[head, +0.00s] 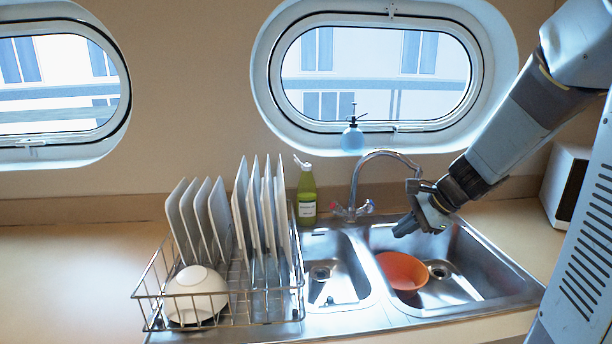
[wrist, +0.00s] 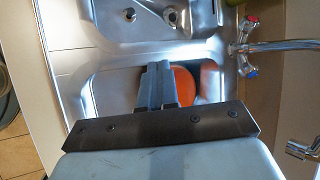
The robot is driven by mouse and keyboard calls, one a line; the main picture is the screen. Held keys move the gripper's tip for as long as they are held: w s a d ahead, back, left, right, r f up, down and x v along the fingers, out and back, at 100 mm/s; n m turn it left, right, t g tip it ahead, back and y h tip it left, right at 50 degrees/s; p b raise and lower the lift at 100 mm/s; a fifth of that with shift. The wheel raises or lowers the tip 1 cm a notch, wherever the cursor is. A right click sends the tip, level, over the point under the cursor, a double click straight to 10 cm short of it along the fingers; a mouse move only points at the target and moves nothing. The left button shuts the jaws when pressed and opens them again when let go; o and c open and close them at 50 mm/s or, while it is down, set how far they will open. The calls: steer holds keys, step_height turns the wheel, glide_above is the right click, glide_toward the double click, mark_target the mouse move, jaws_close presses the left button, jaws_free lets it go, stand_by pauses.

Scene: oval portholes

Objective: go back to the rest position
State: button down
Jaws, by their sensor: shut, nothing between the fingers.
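My gripper (head: 408,227) hangs over the right sink basin in the head view, at the end of my arm coming in from the upper right. Its fingers (wrist: 158,85) are together and hold nothing. An orange bowl (head: 404,271) sits tilted in the right basin, below the gripper and apart from it. In the wrist view the orange bowl (wrist: 184,86) shows beside the fingers, partly hidden by them.
The tap (head: 372,160) arches just left of my gripper. A wire rack (head: 236,309) holds several white plates and an upturned white bowl (head: 196,292). A green bottle (head: 306,195) stands behind the sink. A white box (head: 565,184) stands at the right.

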steer(key=s+r+n+h, duration=0.3)
steer(key=s+r+n, duration=0.2)
steer(key=s, duration=0.5)
steer(key=s+r+n+t+h, duration=0.1)
steer(key=s+r+n+h, duration=0.2)
steer(key=s+n, duration=0.6)
step_height(320, 180, up, 2)
steer(key=shift+s+d+r+n, duration=0.25)
steer(key=shift+s+d+n, duration=0.1)
steer(key=shift+d, duration=0.1)
steer(key=c, duration=1.8)
jaws_free()
